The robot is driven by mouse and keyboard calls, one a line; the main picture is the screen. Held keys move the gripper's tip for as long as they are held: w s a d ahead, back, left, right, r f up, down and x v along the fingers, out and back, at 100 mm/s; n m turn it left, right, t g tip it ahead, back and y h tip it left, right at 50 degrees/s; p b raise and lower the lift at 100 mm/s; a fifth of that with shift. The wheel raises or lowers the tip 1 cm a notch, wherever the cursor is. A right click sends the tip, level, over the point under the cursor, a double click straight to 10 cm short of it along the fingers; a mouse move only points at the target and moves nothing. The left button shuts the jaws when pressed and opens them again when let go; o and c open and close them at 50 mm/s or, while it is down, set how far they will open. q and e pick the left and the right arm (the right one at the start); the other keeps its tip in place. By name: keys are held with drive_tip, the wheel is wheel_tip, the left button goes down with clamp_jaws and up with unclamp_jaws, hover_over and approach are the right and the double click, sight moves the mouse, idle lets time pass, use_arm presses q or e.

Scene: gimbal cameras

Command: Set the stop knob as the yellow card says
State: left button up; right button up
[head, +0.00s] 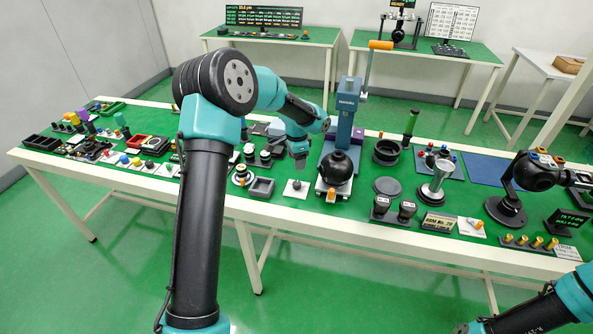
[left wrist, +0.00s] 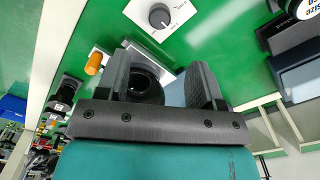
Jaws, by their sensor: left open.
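A dark round knob (head: 296,186) sits on a small white plate near the front edge of the green table. In the left wrist view the knob (left wrist: 160,16) has a pale mark on its top, and fine marks run around it on the plate. My left gripper (head: 299,164) is just behind and above the knob, pointing down. Its two fingers (left wrist: 162,85) are apart and empty, with the knob beyond their tips. A small card with yellowish print (head: 438,222) stands farther right at the front edge; its words are too small to read. My right gripper is out of view.
A blue press-like stand (head: 347,110) with an orange-handled lever and a black ball (head: 335,168) is close to the right of the knob. A grey square tray (head: 262,187) is close to its left. The table is crowded with small parts.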

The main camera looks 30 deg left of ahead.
use_arm(q)
wheel_tip(320, 180, up, 6)
drive_tip(key=shift+r, duration=0.2)
idle(0.4)
